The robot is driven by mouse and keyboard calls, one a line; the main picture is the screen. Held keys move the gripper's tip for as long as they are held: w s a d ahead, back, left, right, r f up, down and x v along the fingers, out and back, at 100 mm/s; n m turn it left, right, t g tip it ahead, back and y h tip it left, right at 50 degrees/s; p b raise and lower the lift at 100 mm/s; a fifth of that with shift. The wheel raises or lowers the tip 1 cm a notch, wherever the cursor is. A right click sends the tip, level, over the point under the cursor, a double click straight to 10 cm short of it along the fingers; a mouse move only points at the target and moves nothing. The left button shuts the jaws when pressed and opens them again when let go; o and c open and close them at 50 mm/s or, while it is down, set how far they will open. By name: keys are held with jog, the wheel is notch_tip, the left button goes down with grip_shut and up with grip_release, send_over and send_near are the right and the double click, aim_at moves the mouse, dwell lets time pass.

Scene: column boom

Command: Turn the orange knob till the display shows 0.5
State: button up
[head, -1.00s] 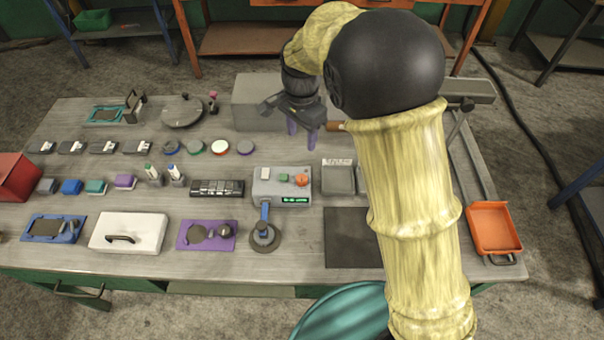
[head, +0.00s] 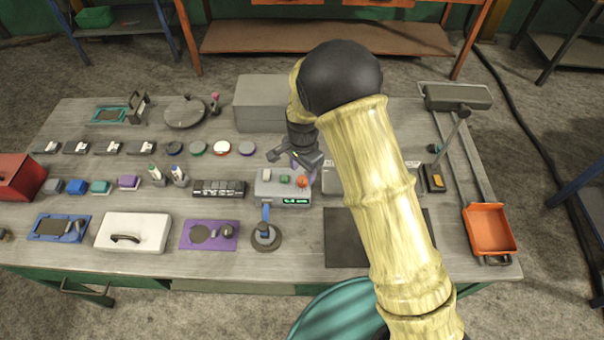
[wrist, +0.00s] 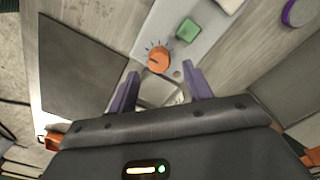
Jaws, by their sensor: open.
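The orange knob (head: 302,181) sits on the top face of a grey box (head: 264,190), with a green display (head: 296,201) on the box's front. The display is lit, but its digits are too small to read surely. In the wrist view the knob (wrist: 159,59) has a dial of tick marks around it and lies just beyond my fingertips. My gripper (wrist: 160,76) is open with purple fingers apart and nothing between them. In the head view my gripper (head: 304,168) hovers just behind the knob. The display does not show in the wrist view.
A green button (head: 284,178) is beside the knob. A round stand (head: 266,236) is in front of the box and a dark mat (head: 345,238) to its right. A large grey case (head: 258,103) stands behind. Small items crowd the table's left side.

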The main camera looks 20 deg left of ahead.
aim_at(302, 179)
jog(key=f, duration=0.3)
jog(key=shift+s+f+p, duration=0.15)
jog(key=shift+s+p, duration=0.05)
jog(key=shift+p, duration=0.1)
jog(key=shift+w+d+f, duration=0.1)
jog(key=shift+w+f, duration=0.05)
jog(key=shift+f, duration=0.1)
jog(key=c, duration=1)
jog(key=shift+o, duration=0.2)
